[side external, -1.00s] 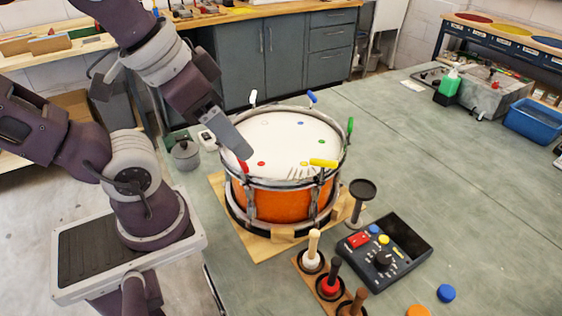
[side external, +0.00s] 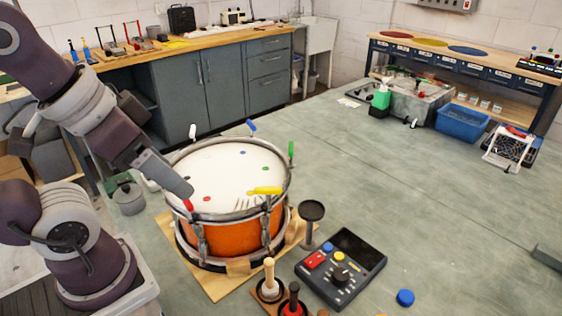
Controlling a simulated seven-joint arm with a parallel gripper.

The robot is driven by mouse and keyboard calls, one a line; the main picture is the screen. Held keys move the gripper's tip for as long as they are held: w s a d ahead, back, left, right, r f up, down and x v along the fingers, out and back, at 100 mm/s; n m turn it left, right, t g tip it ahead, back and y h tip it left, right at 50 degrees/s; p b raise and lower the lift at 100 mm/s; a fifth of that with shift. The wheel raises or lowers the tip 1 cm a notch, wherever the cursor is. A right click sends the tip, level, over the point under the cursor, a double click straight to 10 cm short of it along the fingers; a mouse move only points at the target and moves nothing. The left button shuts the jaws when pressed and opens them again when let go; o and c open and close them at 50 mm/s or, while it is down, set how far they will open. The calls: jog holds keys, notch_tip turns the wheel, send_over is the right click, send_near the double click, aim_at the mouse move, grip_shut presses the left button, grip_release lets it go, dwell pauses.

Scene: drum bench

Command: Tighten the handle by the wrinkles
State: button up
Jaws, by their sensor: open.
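An orange drum (side external: 236,238) with a white head (side external: 228,172) stands on a wooden board (side external: 208,284). Coloured handles ring its rim: yellow (side external: 265,190) at front right, red (side external: 188,205) at front left, green (side external: 291,149) at right, blue (side external: 251,126) and white (side external: 193,131) at the back. Dark wrinkle lines (side external: 242,204) mark the head beside the yellow handle. My gripper (side external: 184,190) is open, its tip at the left rim just above the red handle and apart from the yellow one. The gap between its fingers is hidden from this side.
A black control box (side external: 341,270) with buttons and a knob lies right of the drum. A dark round-topped stand (side external: 311,212) and several mallets, including a pale one (side external: 269,279), stand close in front. A lidded pot (side external: 128,197) is at left.

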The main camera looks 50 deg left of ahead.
jog(key=shift+c, duration=0.4)
jog(key=shift+w+r, duration=0.15)
jog(key=shift+w, duration=0.15)
jog(key=c, duration=0.4)
jog(key=w+m, duration=0.1)
jog(key=w, duration=0.1)
jog(key=w+m+g, duration=0.1)
jog(key=w+d+r+m+g, duration=0.1)
jog(key=w, duration=0.1)
jog(key=shift+w+r, duration=0.1)
jog(key=shift+w, duration=0.25)
jog(key=shift+c, duration=0.6)
jog(key=m+g, duration=0.3)
jog(key=m, duration=0.2)
send_over(268, 188)
jog(key=s, duration=0.1)
jog(key=shift+a+f, duration=0.25)
jog(key=shift+f, duration=0.95)
jog(key=shift+w+d+f+g, duration=0.2)
jog(key=shift+w+f+g, duration=0.1)
jog(key=shift+w+f, duration=0.35)
notch_tip(268, 188, down, 6)
jog(key=shift+s+r, duration=0.1)
jog(key=shift+f, duration=0.35)
grip_shut()
